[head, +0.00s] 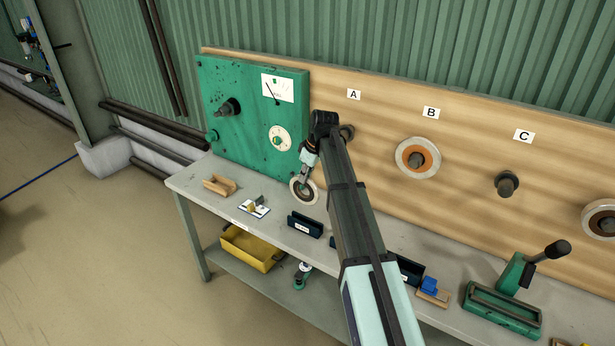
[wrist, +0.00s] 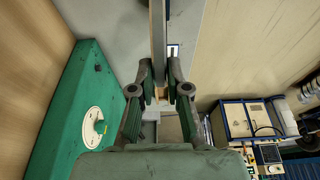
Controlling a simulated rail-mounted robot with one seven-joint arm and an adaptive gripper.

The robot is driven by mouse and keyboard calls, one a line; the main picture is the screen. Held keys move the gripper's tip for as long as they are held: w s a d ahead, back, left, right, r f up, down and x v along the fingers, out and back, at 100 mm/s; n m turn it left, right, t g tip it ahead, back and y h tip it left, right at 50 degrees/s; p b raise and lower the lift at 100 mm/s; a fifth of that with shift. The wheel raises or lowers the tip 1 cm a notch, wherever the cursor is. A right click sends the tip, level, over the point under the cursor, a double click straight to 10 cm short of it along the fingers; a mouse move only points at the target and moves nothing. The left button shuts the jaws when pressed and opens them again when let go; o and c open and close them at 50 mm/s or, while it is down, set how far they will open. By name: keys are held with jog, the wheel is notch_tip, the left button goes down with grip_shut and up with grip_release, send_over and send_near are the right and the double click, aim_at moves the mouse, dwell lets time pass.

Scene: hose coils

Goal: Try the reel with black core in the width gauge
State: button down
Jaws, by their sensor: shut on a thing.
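My gripper (head: 304,178) is shut on a reel (head: 295,194), a pale ring with a dark core, held upright in front of the green panel's lower right corner. In the wrist view the reel (wrist: 158,40) shows edge-on as a grey band beyond my fingers (wrist: 160,92). Which fixture is the width gauge I cannot tell for sure. A dark slotted block (head: 305,224) with a white label stands on the bench just below and right of the reel. A small white plate with a yellow part (head: 254,207) lies to the left. Whether the reel touches the bench is unclear.
The green panel (head: 225,130) carries a dial and knobs. Peg B holds an orange-core reel (head: 405,152); peg C (head: 507,184) is empty. Another dark-core reel (head: 592,218) hangs far right. A wooden block (head: 219,185), a blue-topped piece (head: 432,288) and a green lever tool (head: 505,300) stand on the bench.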

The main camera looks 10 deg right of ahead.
jog(key=shift+d, duration=0.1)
dwell(0.3)
jog(key=b, duration=0.3)
send_over(306, 204)
jog(key=w, duration=0.1)
jog(key=shift+d+f, duration=0.1)
jog(key=shift+f, duration=3.1)
jog(key=shift+f+b, duration=0.85)
jog(key=shift+f, duration=1.9)
jog(key=c, duration=1.1)
grip_release()
jog(key=shift+o, duration=0.4)
jog(key=shift+s+r, duration=0.1)
jog(key=shift+r, duration=0.1)
